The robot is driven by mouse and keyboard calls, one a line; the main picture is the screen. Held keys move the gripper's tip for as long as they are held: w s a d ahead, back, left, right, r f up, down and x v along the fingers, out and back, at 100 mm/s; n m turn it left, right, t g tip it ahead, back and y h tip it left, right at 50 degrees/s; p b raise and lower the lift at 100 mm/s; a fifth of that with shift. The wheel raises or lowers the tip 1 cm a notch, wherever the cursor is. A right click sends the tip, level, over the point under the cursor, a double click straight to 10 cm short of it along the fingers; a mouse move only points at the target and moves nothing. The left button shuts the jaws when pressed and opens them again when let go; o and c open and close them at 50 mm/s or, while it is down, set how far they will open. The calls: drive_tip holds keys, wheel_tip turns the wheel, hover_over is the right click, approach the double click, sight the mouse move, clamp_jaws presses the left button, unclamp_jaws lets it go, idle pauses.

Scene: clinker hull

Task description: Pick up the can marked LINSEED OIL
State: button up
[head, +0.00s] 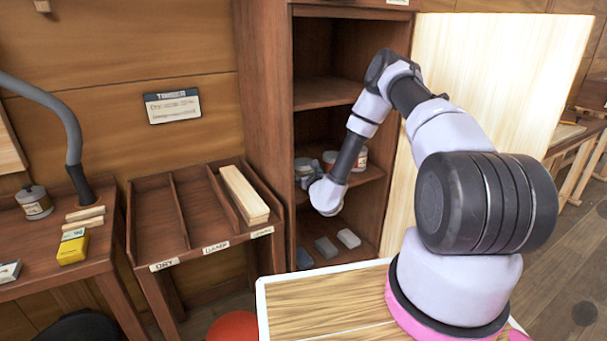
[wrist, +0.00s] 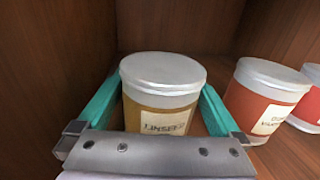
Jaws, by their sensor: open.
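The can marked LINSEED (wrist: 160,112) stands upright on a shelf, with a pale grey lid and a brown-yellow body. The lower part of its label is hidden by my gripper's front bar. My gripper (wrist: 162,88) is open, with one teal finger on each side of this can; I cannot tell whether either finger touches it. In the head view my arm reaches into the wooden cabinet, and its wrist hides much of the gripper there. A can at the left of that shelf (head: 303,167) shows only partly.
A red-orange can (wrist: 262,98) stands close right of the fingers, with another red can (wrist: 310,108) beyond. The cabinet's side wall (wrist: 60,60) is close on the left. The cabinet door (head: 500,80) stands open. Grey blocks (head: 348,238) lie on the lower shelf.

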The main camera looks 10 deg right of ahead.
drive_tip(key=shift+w+a, duration=0.1)
drive_tip(key=shift+w, duration=0.5)
drive_tip(key=shift+r, duration=0.1)
drive_tip(key=c, duration=1.6)
